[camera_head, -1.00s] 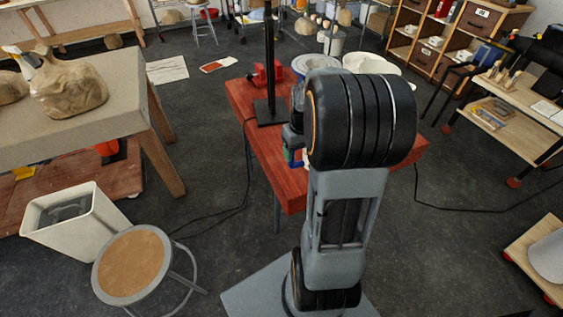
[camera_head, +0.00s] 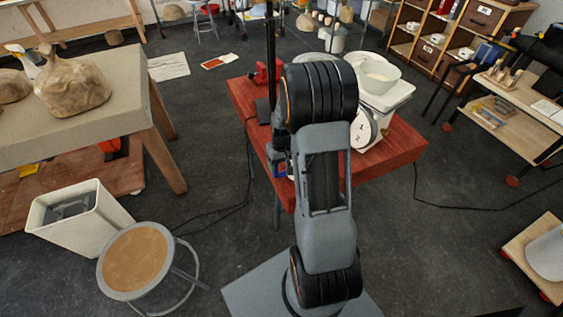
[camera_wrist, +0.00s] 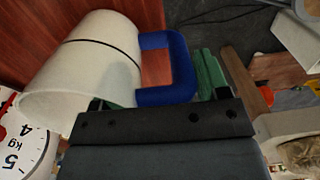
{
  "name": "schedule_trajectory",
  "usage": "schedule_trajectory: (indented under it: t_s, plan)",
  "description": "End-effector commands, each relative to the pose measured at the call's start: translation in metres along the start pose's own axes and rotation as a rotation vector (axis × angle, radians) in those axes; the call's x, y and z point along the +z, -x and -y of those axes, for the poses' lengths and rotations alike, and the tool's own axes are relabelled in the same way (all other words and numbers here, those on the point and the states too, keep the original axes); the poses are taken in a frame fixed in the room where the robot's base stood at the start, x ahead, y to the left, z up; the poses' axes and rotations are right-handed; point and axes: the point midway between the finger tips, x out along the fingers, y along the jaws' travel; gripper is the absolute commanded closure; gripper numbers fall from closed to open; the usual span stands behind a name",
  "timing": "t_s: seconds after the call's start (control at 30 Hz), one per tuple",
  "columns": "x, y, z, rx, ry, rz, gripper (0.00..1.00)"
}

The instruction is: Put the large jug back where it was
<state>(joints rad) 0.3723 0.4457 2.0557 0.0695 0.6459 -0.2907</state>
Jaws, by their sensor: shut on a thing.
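The large jug (camera_wrist: 85,65) is white with a dark band and a blue handle (camera_wrist: 180,60); it lies across the wrist view. My gripper (camera_wrist: 160,92) is shut on the jug at its handle side, with green fingers on either side of the handle. In the head view my arm hides most of the gripper and jug; only a small blue patch shows beside the arm, at the front edge of the red table (camera_head: 395,158). Whether the jug touches the table cannot be told.
A white scale (camera_head: 365,132) with a bowl (camera_head: 377,77) stands on the table's right part. A dark upright post (camera_head: 270,50) and a red object (camera_head: 264,72) stand at its back left. A stool (camera_head: 137,262) and a white bin (camera_head: 80,222) are at the left.

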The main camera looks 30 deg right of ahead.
Motion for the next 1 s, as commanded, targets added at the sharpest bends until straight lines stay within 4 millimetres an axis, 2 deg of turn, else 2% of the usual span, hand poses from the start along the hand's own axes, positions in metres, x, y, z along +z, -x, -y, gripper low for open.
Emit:
schedule_trajectory:
  t_s: [0.43, 0.47, 0.7, 1.0]
  plan:
    - [-0.0007, -0.0048, -0.0006, 0.001, 0.000, -0.003, 0.95]
    - [-0.0001, -0.0041, -0.0004, 0.000, 0.000, -0.001, 0.29]
    - [-0.0001, -0.0037, -0.0003, 0.000, 0.000, -0.001, 0.06]
    - [-0.0001, 0.0008, -0.0002, 0.000, 0.000, -0.001, 0.06]
